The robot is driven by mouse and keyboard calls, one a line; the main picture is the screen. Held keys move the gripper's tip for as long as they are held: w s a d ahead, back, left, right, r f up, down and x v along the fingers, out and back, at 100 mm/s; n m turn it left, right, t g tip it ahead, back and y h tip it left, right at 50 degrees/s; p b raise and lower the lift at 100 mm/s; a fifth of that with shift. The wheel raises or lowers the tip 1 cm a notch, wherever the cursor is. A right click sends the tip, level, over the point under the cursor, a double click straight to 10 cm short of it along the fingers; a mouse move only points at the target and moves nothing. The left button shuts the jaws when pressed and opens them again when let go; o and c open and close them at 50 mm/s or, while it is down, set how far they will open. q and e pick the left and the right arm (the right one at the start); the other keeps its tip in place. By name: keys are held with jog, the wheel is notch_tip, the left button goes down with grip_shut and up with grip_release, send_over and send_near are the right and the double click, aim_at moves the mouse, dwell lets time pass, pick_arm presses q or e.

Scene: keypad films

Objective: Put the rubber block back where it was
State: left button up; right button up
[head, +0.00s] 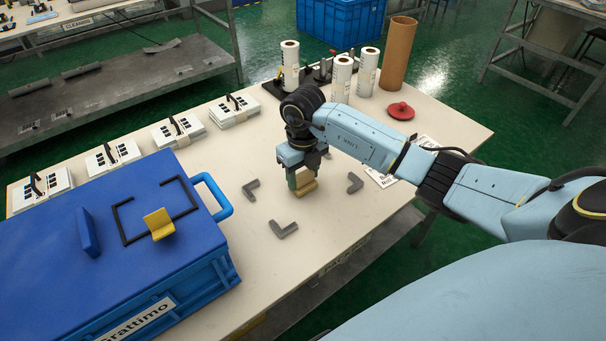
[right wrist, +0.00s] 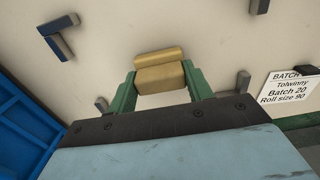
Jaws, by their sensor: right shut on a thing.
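A tan block (head: 305,183), which I take for the rubber block, is between the fingers of my right gripper (head: 301,180). In the right wrist view the block (right wrist: 159,74) shows between the green fingertips of the gripper (right wrist: 160,88), which is shut on it. It is over the pale table, among grey L-shaped corner pieces (head: 284,230), (head: 251,189) and (head: 354,183). I cannot tell whether its underside touches the table. My left gripper is not in view.
A blue crate (head: 205,290) with a blue lid stands at left; the lid bears a black outline (head: 126,222) and a yellow bent piece (head: 159,223). White keypad packs (head: 178,130) line the far edge. White rolls (head: 341,78), a brown tube (head: 398,55) and a red knob (head: 400,111) are behind.

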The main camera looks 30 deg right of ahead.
aim_at(303, 173)
jog(key=shift+f, duration=0.1)
jog(key=o, duration=0.9)
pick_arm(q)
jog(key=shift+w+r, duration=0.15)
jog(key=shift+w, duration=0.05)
pick_arm(e)
jog(key=shift+o, duration=0.2)
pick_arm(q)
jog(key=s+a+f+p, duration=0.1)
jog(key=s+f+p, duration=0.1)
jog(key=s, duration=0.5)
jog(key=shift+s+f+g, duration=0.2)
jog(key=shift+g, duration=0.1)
pick_arm(e)
notch_tip(303, 173, up, 12)
